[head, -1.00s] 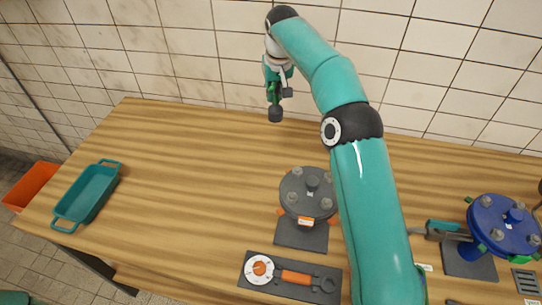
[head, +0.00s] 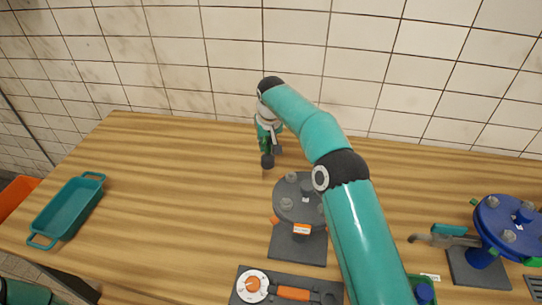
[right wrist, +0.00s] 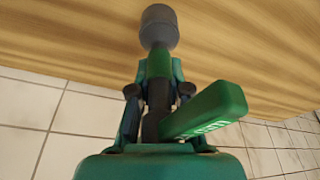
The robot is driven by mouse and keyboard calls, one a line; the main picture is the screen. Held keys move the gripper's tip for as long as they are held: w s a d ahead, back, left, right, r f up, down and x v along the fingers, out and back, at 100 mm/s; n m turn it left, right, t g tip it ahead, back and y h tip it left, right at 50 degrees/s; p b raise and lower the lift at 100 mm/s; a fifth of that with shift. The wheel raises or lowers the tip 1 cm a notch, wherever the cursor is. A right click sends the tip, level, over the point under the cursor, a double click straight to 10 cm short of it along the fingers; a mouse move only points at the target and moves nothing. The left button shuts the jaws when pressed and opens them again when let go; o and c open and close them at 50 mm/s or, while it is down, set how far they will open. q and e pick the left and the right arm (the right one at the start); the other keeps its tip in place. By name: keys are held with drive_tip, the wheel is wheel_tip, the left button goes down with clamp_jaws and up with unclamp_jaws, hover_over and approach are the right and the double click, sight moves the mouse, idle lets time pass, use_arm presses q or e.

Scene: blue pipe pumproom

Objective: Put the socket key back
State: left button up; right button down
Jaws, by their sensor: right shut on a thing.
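The socket key has a grey cylindrical socket (right wrist: 158,27) and a green handle (right wrist: 207,108) with pale lettering. My right gripper (right wrist: 158,90) is shut on it, and the socket points away from the wrist toward the wooden surface. In the head view my right gripper (head: 268,138) is over the back of the bench, with the key's dark socket (head: 267,160) hanging down. I cannot tell whether the socket touches the wood. The key's handle is mostly hidden by the gripper in the head view. My left gripper is not in view.
A grey flange (head: 295,196) on a dark base stands close in front of the key. A dark board (head: 243,272) holds an orange-handled tool. A teal tray (head: 68,212) is at left, a blue flange (head: 505,212) at right. A green container (head: 428,291) is partly hidden by my right arm.

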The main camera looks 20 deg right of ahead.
sight(267, 151)
drive_tip(key=b+x, duration=0.2)
drive_tip(key=x, duration=0.1)
drive_tip(key=shift+s+f, duration=0.3)
drive_tip(key=shift+f, duration=0.1)
drive_tip(key=shift+r, duration=0.2)
drive_tip(key=shift+s, duration=0.1)
drive_tip(key=shift+f, duration=0.15)
drive_tip(key=c, duration=1.1)
unclamp_jaws()
drive_tip(key=v, duration=1.2)
drive_tip(key=shift+p, duration=0.3)
